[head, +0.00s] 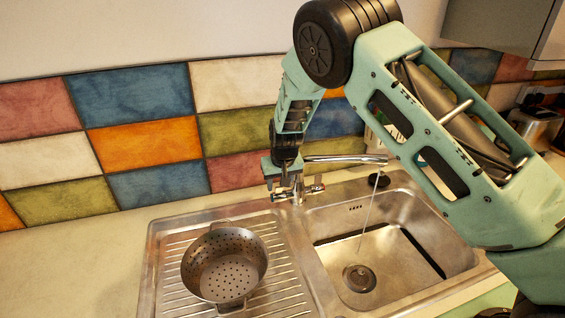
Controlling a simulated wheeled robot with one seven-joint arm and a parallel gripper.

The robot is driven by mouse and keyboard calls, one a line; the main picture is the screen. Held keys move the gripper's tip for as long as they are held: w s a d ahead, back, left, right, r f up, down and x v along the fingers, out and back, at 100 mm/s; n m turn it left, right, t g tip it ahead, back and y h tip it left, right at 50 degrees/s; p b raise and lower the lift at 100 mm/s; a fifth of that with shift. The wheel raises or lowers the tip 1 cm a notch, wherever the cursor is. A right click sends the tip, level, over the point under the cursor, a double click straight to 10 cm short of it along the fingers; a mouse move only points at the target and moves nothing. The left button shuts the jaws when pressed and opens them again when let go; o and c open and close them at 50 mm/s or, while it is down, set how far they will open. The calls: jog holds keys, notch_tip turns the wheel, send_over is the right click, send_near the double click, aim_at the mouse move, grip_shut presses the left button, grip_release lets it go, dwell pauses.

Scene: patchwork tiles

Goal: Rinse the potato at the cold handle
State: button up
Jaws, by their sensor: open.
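My gripper (284,184) is open and points down at the tap, close over its handles on the left side. Whether it touches a handle is too small to tell. The tap (345,158) has a chrome spout reaching right over the sink basin (440,215). A thin stream of water (368,212) falls from the spout towards the drain. One handle (315,189) with a red mark shows right of my gripper. The cold handle is largely hidden by or too close to my gripper to make out. I see no potato in this view.
A grey metal colander (225,266), empty, stands on the ribbed drainboard (287,270) left of the basin. A dark round thing (379,181) sits at the basin's back edge. A tiled wall (145,145) is close behind the tap. The counter at left (75,270) is clear.

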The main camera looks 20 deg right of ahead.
jog(key=b+v, duration=0.3)
jog(key=v, duration=1.2)
jog(key=shift+s+r+b, duration=0.2)
jog(key=shift+r+b, duration=0.1)
jog(key=shift+b, duration=0.05)
jog(key=s+a+f+n+g+b, duration=0.1)
jog(key=s+a+n, duration=0.2)
jog(key=s, duration=1.2)
jog(key=s+a+n+g+y+b, duration=0.1)
jog(key=s+a, duration=0.4)
jog(key=s, duration=1)
jog(key=shift+f+n+g+y, duration=0.35)
jog(key=shift+n+g, duration=0.15)
jog(key=shift+n, duration=0.4)
jog(key=o, duration=0.4)
jog(key=shift+n+h, duration=0.55)
jog(key=shift+n, duration=0.35)
jog(key=s, duration=0.2)
jog(key=s+d+f, duration=0.1)
jog(key=s, duration=0.4)
jog(key=shift+s+d+f+b, duration=0.3)
jog(key=shift+s+d+b, duration=0.1)
jog(key=shift+c, duration=0.2)
jog(key=o, duration=0.3)
jog(key=shift+s+d+f, duration=0.1)
jog(key=shift+s+d, duration=0.05)
jog(key=shift+s, duration=0.1)
